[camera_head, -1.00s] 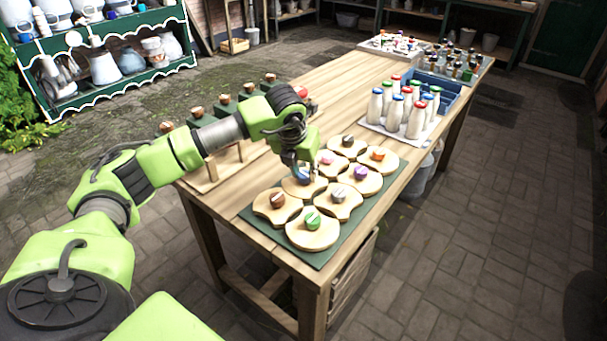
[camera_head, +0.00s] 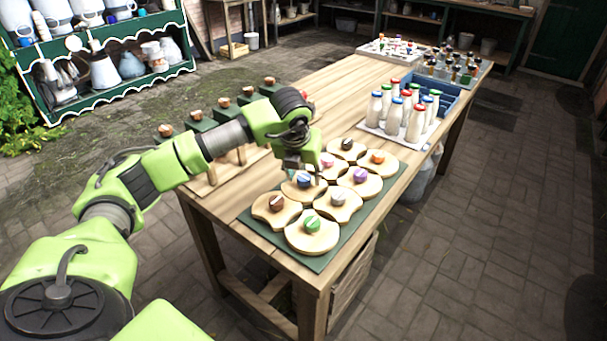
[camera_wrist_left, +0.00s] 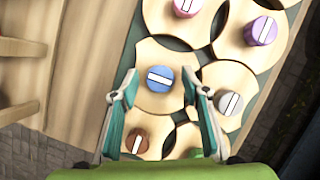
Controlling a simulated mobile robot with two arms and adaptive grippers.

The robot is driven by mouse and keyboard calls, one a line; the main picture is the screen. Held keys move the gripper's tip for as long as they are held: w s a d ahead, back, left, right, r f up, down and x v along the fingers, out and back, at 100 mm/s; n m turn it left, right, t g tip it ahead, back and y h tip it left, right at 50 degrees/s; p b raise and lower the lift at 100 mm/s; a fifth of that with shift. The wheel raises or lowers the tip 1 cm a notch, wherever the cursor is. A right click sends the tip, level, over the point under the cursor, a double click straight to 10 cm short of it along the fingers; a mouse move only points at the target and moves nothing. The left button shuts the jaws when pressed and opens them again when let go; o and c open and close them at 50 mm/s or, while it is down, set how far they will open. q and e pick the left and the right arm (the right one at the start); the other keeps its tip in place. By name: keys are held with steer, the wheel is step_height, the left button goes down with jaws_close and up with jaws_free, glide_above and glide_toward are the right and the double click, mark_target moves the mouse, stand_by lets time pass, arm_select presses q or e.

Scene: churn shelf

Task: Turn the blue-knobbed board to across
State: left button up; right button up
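My right gripper is not in view.
Close around it on the mat are boards with brown (camera_head: 277,203), grey (camera_head: 338,196), green (camera_head: 312,224), pink (camera_head: 327,160) and purple (camera_head: 360,175) knobs. Milk bottles (camera_head: 415,122) stand on a white tray farther back. A wooden rack with dark green blocks (camera_head: 201,119) stands left.

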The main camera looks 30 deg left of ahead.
arm_select(q)
steer(key=shift+r, duration=0.1)
steer(key=v, duration=1.1)
steer(key=shift+s+r, duration=0.25)
steer(key=shift+r, duration=0.1)
steer(key=shift+f, duration=0.1)
